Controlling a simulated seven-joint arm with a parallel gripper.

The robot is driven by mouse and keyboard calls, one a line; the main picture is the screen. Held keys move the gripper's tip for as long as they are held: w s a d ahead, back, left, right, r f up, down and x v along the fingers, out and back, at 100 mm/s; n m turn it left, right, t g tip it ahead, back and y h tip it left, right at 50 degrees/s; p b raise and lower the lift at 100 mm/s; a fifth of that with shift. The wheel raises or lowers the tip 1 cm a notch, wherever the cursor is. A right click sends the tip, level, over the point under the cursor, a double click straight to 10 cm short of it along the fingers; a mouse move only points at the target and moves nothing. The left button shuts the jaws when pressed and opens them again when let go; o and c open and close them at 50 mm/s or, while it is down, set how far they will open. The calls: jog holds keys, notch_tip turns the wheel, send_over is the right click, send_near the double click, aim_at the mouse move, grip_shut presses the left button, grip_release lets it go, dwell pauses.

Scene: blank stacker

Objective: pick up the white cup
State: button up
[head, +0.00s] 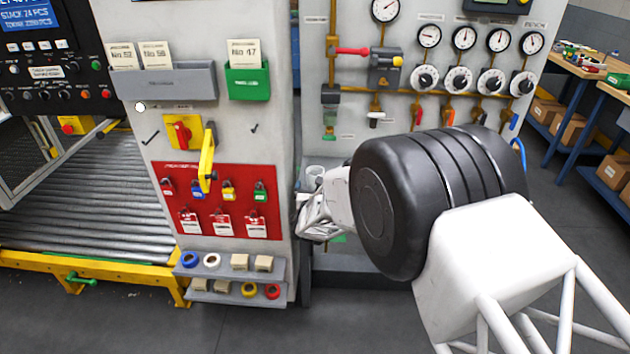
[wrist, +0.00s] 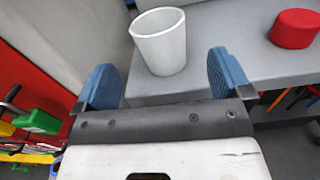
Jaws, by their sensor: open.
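The white cup (wrist: 161,45) stands upright on a grey shelf (wrist: 262,50), near its front edge, in the wrist view. In the head view the cup (head: 314,174) shows only in part, just above my gripper (head: 322,212), beside the grey cabinet. In the wrist view my gripper (wrist: 165,82) is open, with its two blue finger pads apart. The cup appears between and beyond the fingertips, with a gap on each side. Nothing is held. In the head view my own arm hides much of the shelf.
A red round object (wrist: 295,29) sits on the shelf to the right of the cup. A pale cabinet wall (wrist: 90,35) stands close on the left. The red lockout board (head: 217,202) and a small shelf of tape rolls and blocks (head: 230,275) are left of my gripper.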

aim_at(314, 178)
jog(key=shift+w, duration=0.25)
jog(key=shift+w, duration=0.15)
jog(key=shift+w, duration=2.45)
jog(key=c, duration=1)
jog(key=shift+r, duration=0.15)
jog(key=shift+r, duration=0.55)
notch_tip(314, 178, up, 2)
jog(key=shift+r, duration=0.1)
jog(key=s+d+r, duration=0.1)
jog(key=s+d, duration=0.3)
jog(key=s, duration=1.1)
jog(key=shift+s+r, duration=0.2)
